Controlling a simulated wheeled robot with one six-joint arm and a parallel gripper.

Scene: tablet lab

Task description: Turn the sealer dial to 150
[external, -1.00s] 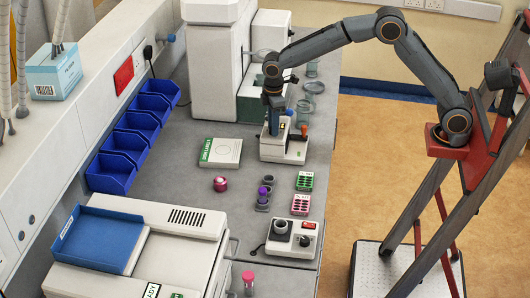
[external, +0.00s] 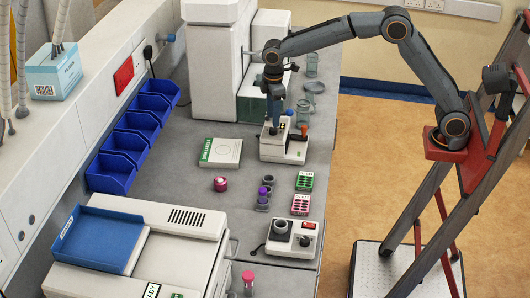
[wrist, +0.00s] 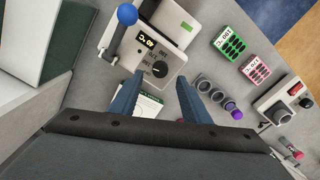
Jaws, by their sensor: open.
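The sealer (external: 284,152) is a pale machine on the bench, with a blue-knobbed lever and an orange-red part on top. In the wrist view, its black round dial (wrist: 160,69) has a pale pointer line and sits on a light panel with printed marks. A small dark display (wrist: 147,43) beside it has digits too small and turned to read surely. My gripper (wrist: 161,82) is open, its two blue fingers spread on either side of the dial in the picture, with nothing between them. In the external view, my gripper (external: 274,122) hangs pointing down above the sealer.
The blue-knobbed lever (wrist: 127,15) stands close to my fingers. A white-green booklet (external: 221,153), a red-pink round item (external: 220,184), green and pink racks (external: 304,181), and a device with a dark round top (external: 281,227) lie around. Glass jars (external: 314,87) stand behind.

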